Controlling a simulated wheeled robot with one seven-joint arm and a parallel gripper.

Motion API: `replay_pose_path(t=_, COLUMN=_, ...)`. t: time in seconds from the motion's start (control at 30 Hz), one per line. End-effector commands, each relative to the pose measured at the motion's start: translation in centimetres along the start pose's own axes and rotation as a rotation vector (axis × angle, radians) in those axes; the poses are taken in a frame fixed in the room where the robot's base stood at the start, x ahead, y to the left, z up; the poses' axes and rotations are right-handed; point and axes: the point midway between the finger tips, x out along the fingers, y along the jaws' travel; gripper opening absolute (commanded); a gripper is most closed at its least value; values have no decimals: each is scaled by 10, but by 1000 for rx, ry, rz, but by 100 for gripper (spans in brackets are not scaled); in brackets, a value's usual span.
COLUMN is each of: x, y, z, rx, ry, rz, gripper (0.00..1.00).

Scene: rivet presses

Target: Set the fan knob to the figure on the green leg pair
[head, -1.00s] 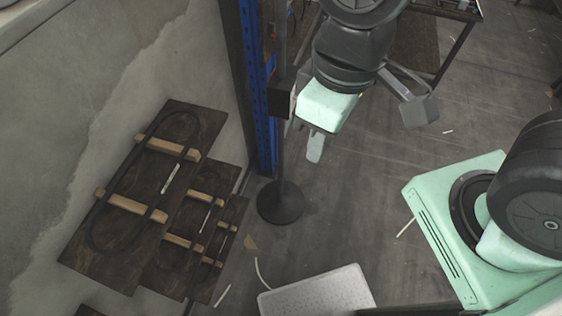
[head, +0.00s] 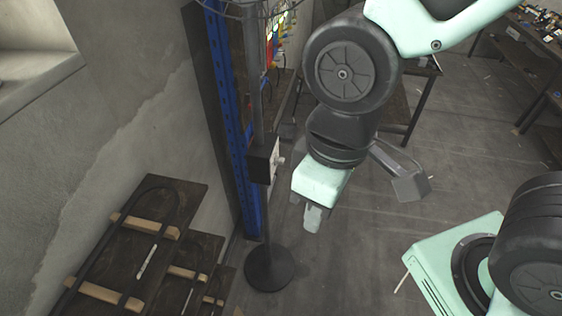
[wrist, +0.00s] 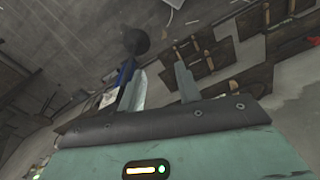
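The fan stand shows in the head view as a dark pole (head: 258,85) on a round black base (head: 269,268). A black control box (head: 262,160) sits on the pole, with a small pale knob (head: 281,161) on its right side. The figure it is set to is too small to read. My gripper (head: 308,212) points down, right of the pole and lower than the box, apart from both. In the wrist view my gripper (wrist: 158,82) has its fingers apart with nothing held. The fan base (wrist: 136,40) also shows there. I cannot make out a green leg pair.
A blue upright post (head: 236,140) stands just behind the pole. Dark boards with wooden bars (head: 145,228) lie at lower left by the wall. Coloured items (head: 274,42) hang behind the pole. A dark table (head: 410,100) stands at the back. Floor right of the base is clear.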

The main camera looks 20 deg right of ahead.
Motion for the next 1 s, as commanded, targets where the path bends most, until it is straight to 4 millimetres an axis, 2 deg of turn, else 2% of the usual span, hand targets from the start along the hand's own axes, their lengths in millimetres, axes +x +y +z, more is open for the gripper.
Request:
replay_pose_path(t=0.23, x=4, y=3, z=-3, rx=-4, ry=8, rz=4, gripper=33)
replay_pose_path(t=0.37, x=32, y=29, z=-30, rx=-49, ry=79, rz=40, gripper=33)
replay_pose_path(t=0.47, x=69, y=71, z=-70, rx=-131, ry=188, rz=97, gripper=33)
replay_pose_path(t=0.6, x=120, y=143, z=-127, rx=-296, ry=370, rz=195, gripper=33)
replay_pose_path(t=0.7, x=152, y=192, z=-157, rx=-423, ry=497, rz=260, gripper=33)
replay_pose_path(t=0.83, x=193, y=251, z=-181, rx=-589, ry=663, rz=341, gripper=33)
replay_pose_path(t=0.9, x=214, y=280, z=-187, rx=-677, ry=754, rz=383, gripper=33)
replay_pose_path(t=1.0, x=244, y=317, z=-184, rx=-796, ry=887, rz=442, gripper=33)
